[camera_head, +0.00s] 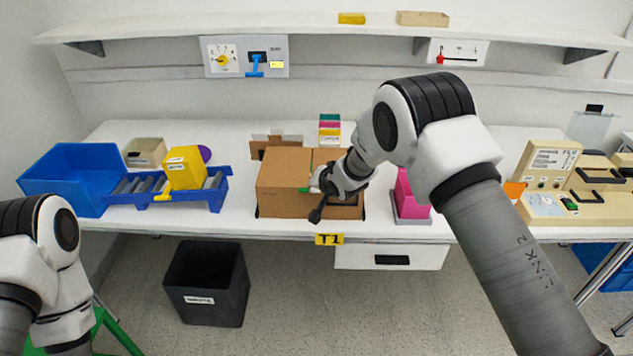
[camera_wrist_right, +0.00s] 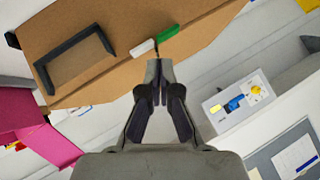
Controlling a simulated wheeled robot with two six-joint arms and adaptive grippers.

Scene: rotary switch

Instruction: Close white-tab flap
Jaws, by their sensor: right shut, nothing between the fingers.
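A brown cardboard box (camera_head: 283,181) stands at the table's front middle. Its top shows a seam in the head view. In the right wrist view, a white tab (camera_wrist_right: 142,48) and a green tab (camera_wrist_right: 168,33) sit side by side at a dark gap in the cardboard (camera_wrist_right: 105,60). The green tab also shows in the head view (camera_head: 304,190). My right gripper (camera_wrist_right: 158,68) is shut and empty, its tips just below the tabs; I cannot tell whether they touch. In the head view my right gripper (camera_head: 324,184) hides part of the box. My left gripper is out of view.
A black handle (camera_wrist_right: 75,55) rises from the cardboard in the wrist view. A pink bin (camera_head: 411,196) stands right of the box. A shelf (camera_head: 340,33) runs above; clear table lies between rack and box.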

